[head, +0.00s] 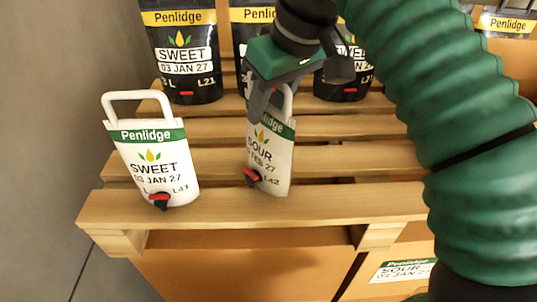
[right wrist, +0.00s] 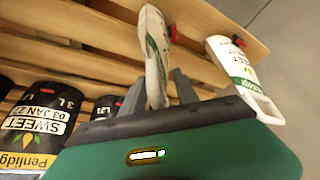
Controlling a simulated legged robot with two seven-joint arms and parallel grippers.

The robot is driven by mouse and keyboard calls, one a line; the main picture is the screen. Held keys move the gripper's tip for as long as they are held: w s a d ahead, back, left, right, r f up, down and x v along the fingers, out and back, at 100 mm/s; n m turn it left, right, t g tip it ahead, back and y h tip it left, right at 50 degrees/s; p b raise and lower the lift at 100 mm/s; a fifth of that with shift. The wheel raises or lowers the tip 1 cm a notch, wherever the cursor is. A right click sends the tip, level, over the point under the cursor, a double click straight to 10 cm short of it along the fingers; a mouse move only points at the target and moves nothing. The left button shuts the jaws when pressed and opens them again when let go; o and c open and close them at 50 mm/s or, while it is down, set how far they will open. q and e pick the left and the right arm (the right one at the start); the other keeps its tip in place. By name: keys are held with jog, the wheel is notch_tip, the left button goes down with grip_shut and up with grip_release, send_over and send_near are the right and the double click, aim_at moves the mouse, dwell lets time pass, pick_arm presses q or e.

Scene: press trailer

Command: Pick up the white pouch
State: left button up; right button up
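A white pouch with a green Penlidge band, labelled SOUR (head: 268,155), stands upright on the wooden pallet with its red tap facing front. My right gripper (head: 270,98) is above it, pointing down at its handle. In the right wrist view the fingers (right wrist: 159,82) are spread, one on each side of the handle of this white pouch (right wrist: 155,45), with a gap visible. A second white pouch, labelled SWEET (head: 155,165), stands to the left with its handle free; it also shows in the right wrist view (right wrist: 232,65). My left gripper is not in view.
Black Penlidge pouches (head: 182,50) stand behind on the slatted pallet (head: 250,208). Cardboard boxes (head: 240,272) are below its front edge. A grey wall (head: 60,100) is at the left. My green right arm covers the right side.

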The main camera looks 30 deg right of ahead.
jog(key=c, duration=0.3)
jog(key=shift+w+f, duration=0.15)
jog(key=shift+w, duration=0.35)
grip_shut()
jog(key=shift+s+r, duration=0.1)
jog(key=shift+r, duration=0.1)
